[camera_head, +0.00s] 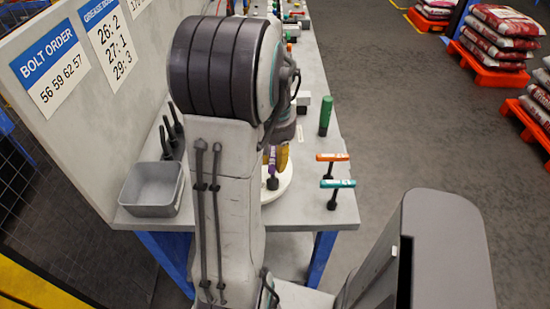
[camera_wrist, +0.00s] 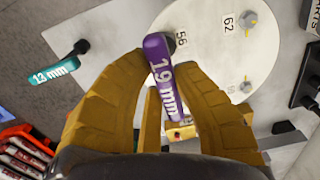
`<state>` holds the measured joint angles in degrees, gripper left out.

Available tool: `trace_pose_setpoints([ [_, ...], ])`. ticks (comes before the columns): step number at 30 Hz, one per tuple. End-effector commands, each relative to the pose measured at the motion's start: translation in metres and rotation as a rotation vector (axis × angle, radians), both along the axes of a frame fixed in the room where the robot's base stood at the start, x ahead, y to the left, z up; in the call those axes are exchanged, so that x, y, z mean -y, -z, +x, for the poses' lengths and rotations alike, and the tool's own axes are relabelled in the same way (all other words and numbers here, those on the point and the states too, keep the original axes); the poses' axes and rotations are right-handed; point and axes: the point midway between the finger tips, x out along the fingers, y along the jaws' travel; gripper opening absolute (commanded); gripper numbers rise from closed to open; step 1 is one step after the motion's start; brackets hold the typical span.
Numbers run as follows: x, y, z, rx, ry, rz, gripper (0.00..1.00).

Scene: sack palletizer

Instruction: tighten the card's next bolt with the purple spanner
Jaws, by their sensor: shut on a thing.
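My gripper (camera_wrist: 167,72) is shut on the purple spanner (camera_wrist: 162,80), marked 19 mm, with a yellow finger on each side of its handle. The spanner's dark socket end (camera_wrist: 181,41) is over the white round plate (camera_wrist: 215,75), next to the label 56. I cannot tell if it sits on a bolt there. A bolt (camera_wrist: 250,17) shows by the label 62, and another (camera_wrist: 245,86) lower down by a faint label. In the head view, the purple spanner (camera_head: 272,168) is partly hidden behind my arm. The card (camera_head: 50,68) reads "BOLT ORDER 56 59 62 57".
A teal spanner (camera_head: 338,183), marked 13 mm in the wrist view, and an orange one (camera_head: 332,157) stand at the bench's right edge. A green cylinder (camera_head: 325,116) stands behind them. A grey bin (camera_head: 151,189) is on the left. Sacks on orange pallets (camera_head: 490,75) are far right.

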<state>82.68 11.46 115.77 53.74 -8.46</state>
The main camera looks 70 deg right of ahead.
Motion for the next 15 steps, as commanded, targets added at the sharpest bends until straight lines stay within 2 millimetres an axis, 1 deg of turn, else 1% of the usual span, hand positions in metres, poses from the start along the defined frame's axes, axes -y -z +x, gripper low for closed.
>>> trace_pose_setpoints([
  [15,0.000,-0.025,0.000,0.000,0.000,-0.001,0.00],
])
